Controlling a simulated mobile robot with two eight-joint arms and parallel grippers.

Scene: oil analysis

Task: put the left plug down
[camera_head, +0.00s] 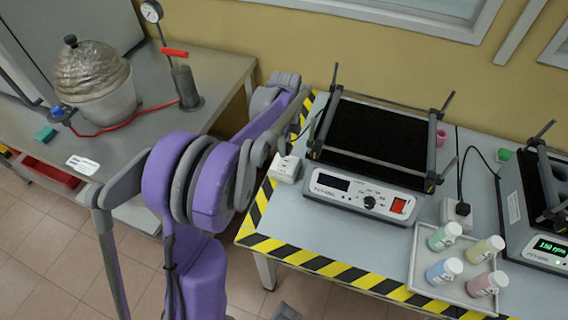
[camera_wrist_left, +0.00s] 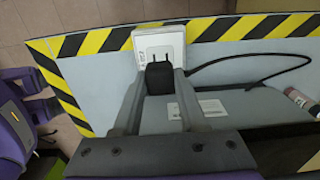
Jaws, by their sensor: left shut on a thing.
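The left plug (camera_wrist_left: 159,80) is black and sits between the fingers of my left gripper (camera_wrist_left: 161,94), which is shut on it. A white socket box (camera_wrist_left: 160,42) lies just beyond the plug in the left wrist view. I cannot tell how wide the gap between plug and box is. In the head view the box (camera_head: 285,168) is at the left of the grey table (camera_head: 270,222), and my purple left arm hides the plug and fingertips. A black cable (camera_wrist_left: 245,78) shows to the right of the plug. My right gripper is not in view.
A shaker (camera_head: 370,150) with a dark platform stands right of the box. A second socket box (camera_head: 455,212), another shaker (camera_head: 545,205) and a tray (camera_head: 415,270) of several coloured bottles are farther right. The table front, along the striped edge, has bare room.

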